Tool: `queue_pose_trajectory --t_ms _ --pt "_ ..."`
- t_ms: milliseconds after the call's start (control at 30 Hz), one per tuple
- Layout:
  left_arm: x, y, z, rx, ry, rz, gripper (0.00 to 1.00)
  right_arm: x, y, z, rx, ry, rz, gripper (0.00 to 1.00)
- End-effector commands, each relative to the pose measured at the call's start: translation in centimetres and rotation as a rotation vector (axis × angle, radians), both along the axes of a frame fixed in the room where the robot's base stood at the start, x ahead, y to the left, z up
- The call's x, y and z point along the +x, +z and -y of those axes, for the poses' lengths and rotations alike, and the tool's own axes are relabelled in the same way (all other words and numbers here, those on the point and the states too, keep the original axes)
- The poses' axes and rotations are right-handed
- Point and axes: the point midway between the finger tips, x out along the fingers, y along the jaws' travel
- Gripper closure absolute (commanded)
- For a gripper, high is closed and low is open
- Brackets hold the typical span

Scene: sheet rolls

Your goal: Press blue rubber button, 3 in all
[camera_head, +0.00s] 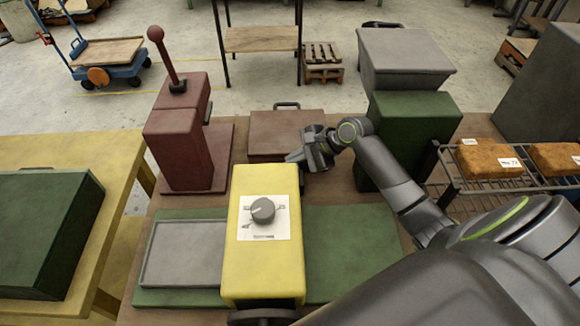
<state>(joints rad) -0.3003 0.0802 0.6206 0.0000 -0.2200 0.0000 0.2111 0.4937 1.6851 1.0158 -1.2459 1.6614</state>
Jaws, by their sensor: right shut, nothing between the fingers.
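No blue rubber button shows in the head view; it may be hidden behind the yellow box or my right arm. The yellow box (262,185) stands in the middle of the table, with a grey rotary knob (263,210) on a white label. My right gripper (297,157) is shut and empty. It is near the far right corner of the yellow box, in front of a low reddish-brown box with a handle (272,128). I cannot tell whether it touches either box. My left gripper is not in view.
A red machine with a ball-topped lever (177,150) stands at left. A green block (415,125) with a grey bin (403,55) behind it stands at right. A wire rack (470,187) holds orange blocks. A grey tray (185,255) lies left of the yellow box.

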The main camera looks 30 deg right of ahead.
Motion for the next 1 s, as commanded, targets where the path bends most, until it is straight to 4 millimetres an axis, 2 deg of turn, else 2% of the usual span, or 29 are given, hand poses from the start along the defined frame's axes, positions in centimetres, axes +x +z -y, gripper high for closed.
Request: queue_pose_trajectory --t_ms 667,1000 --pt "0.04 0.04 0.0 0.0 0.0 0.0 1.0 0.0 -0.02 0.0 0.0 0.0 0.0 1.0" --pt "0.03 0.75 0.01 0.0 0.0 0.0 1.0 -0.01 -0.81 0.0 -0.001 -0.001 0.0 1.0"
